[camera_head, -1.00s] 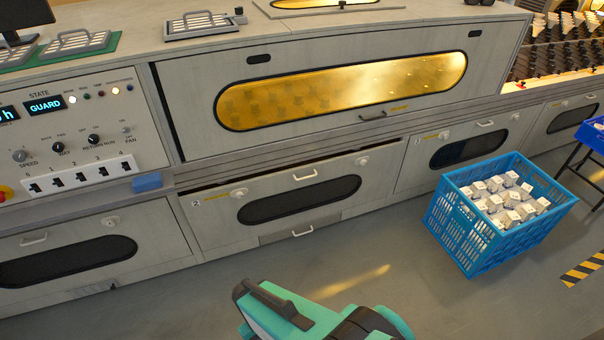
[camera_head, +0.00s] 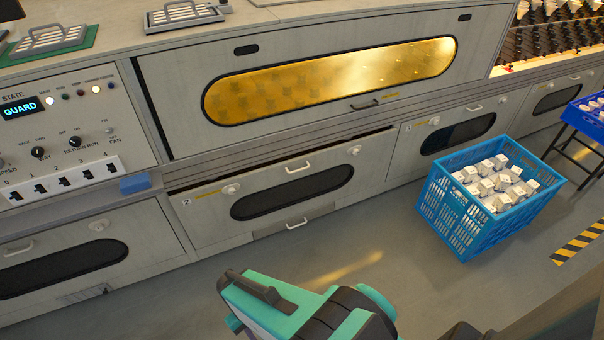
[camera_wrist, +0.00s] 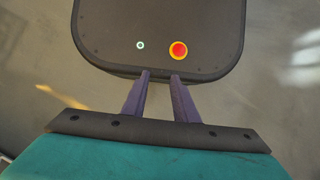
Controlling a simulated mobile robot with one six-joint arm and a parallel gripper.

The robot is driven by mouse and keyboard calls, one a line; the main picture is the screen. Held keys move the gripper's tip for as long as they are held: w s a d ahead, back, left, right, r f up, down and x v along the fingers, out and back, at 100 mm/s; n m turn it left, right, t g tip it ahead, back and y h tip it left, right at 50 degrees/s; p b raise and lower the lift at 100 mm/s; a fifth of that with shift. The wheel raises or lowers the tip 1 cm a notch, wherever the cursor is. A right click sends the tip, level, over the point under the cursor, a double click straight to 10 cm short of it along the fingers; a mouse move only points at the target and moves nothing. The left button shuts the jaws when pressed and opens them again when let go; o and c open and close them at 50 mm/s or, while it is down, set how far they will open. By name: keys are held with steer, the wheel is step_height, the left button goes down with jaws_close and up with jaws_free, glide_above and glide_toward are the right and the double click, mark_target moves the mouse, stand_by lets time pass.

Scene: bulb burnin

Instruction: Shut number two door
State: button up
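The number two door (camera_head: 205,225) is the pale lower panel with a "2" label, a long dark oval window (camera_head: 292,192) and a top handle (camera_head: 298,168). A dark gap runs along its top edge, so it appears slightly ajar, leaning out at the top. Round latches sit near its upper left (camera_head: 231,189) and upper right (camera_head: 354,150). My gripper (camera_wrist: 161,73) shows in the wrist view with two purple-grey fingers apart and nothing between them. It points down over my own dark base, away from the door. The fingers are not clear in the head view.
A blue crate (camera_head: 436,208) of white pieces stands on the floor right of the door. A blue tray on a dark stand (camera_head: 583,120) is farther right. A control panel (camera_head: 70,130) is at the left. The floor (camera_head: 400,270) before the door is clear.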

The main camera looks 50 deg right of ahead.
steer(key=w+f+m+t+y+b, duration=0.1)
steer(key=w+m+t+y+b, duration=0.45)
steer(key=w, duration=0.85)
steer(key=w+d+r+m+t+b, duration=0.45)
steer(key=w+d+t, duration=0.35)
steer(key=w+d, duration=0.3)
steer(key=w+d+r+m+t+h+b, duration=0.2)
steer(key=d+r+m+t, duration=0.1)
steer(key=d, duration=0.6)
steer(key=w+d+r+m+t+h+b, duration=0.1)
steer(key=d+r+m+t+h+b, duration=0.15)
steer(key=d, duration=0.75)
steer(key=s+d+r+m+t+h+b, duration=0.1)
steer(key=s+d+r+m+h, duration=0.2)
steer(key=d, duration=0.6)
steer(key=s+d+r+m+h+b, duration=0.1)
steer(key=s+d+r+m+h, duration=0.2)
steer(key=d, duration=0.7)
steer(key=shift+s+d+m+t+h, duration=0.15)
steer(key=shift+s+m+t+h, duration=0.25)
steer(key=shift+h, duration=0.3)
steer(key=shift+w+f+b, duration=0.25)
steer(key=shift+b, duration=0.65)
